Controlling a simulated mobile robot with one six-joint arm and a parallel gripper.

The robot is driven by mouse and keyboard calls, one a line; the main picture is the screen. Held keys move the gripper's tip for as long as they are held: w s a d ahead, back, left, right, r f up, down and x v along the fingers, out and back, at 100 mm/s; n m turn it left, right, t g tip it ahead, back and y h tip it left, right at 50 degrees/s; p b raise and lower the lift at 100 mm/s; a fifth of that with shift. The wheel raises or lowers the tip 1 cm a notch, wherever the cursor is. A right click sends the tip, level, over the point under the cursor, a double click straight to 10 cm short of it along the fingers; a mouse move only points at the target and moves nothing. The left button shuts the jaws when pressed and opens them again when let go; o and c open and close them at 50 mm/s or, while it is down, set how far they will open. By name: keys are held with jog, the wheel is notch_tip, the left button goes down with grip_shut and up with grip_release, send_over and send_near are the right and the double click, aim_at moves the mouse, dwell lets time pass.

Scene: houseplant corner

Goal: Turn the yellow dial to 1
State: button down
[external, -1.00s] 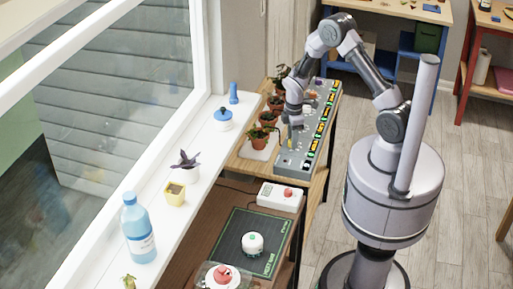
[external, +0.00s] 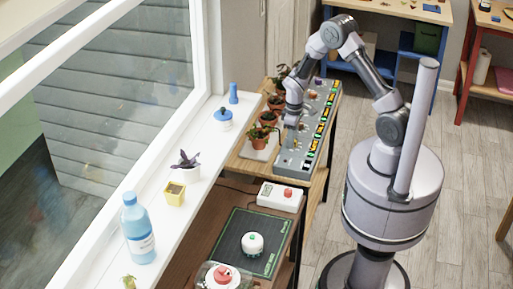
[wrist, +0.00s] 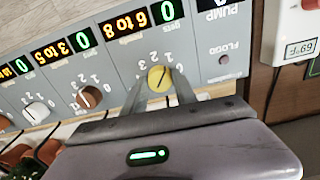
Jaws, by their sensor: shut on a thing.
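The yellow dial (wrist: 159,78) is on the grey control panel (wrist: 118,60), which appears upside down in the wrist view. My gripper (wrist: 160,92) is shut on the yellow dial, one finger on each side. A dark line runs across the dial's face, and small scale numbers stand around it. The green display (wrist: 167,12) by this dial reads 0, and the orange one beside it reads 6 to 8.
A brown dial (wrist: 90,97) and a white dial (wrist: 36,112) sit along the same panel. Potted plants (external: 262,138) stand close to the left of my gripper. A white box with a red knob (external: 280,196) lies nearer the camera.

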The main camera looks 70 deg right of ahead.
dwell(0.3)
jog(key=c, duration=1)
grip_release()
jog(key=shift+o, duration=0.2)
notch_tip(320, 180, up, 17)
jog(key=p, duration=0.6)
jog(key=shift+r, duration=0.2)
